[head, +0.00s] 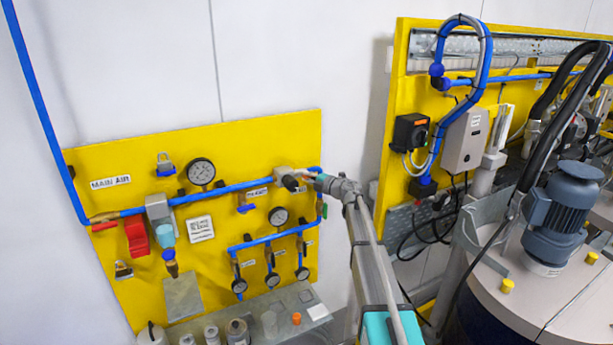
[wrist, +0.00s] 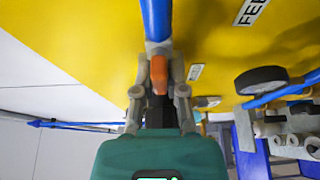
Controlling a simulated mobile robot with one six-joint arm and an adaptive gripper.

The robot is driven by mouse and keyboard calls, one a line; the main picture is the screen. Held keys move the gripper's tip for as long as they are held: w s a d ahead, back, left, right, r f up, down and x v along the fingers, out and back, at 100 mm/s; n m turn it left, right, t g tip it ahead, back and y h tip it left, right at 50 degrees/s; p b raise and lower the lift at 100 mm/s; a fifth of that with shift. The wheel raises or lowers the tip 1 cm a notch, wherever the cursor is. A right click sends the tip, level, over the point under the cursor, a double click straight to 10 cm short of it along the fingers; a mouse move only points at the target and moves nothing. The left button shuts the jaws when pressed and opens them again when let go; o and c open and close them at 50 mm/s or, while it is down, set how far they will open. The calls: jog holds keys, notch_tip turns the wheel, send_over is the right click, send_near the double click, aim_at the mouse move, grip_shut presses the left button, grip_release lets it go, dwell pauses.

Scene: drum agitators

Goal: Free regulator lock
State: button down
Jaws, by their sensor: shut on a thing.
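My gripper (head: 308,178) is at the upper right of the yellow air panel (head: 228,150), at the grey regulator body (head: 287,175) on the blue pipe. In the wrist view my gripper (wrist: 160,72) has its two grey fingers closed on either side of a small orange piece (wrist: 158,78), which looks like the regulator lock. The orange piece sits just below a grey fitting at the end of the blue pipe (wrist: 156,20). I cannot tell whether the lock is set or released. In the head view the fingers mostly hide it.
Pressure gauges (head: 201,171), a red valve block (head: 136,236) and blue pipes crowd the panel. A narrow shelf (head: 262,328) with small jars lies below. A second yellow panel (head: 398,160) and a blue-grey motor (head: 566,215) stand to the right.

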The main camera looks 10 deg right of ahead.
dwell(0.3)
jog(key=c, duration=0.7)
grip_release()
jog(key=shift+v, duration=6.05)
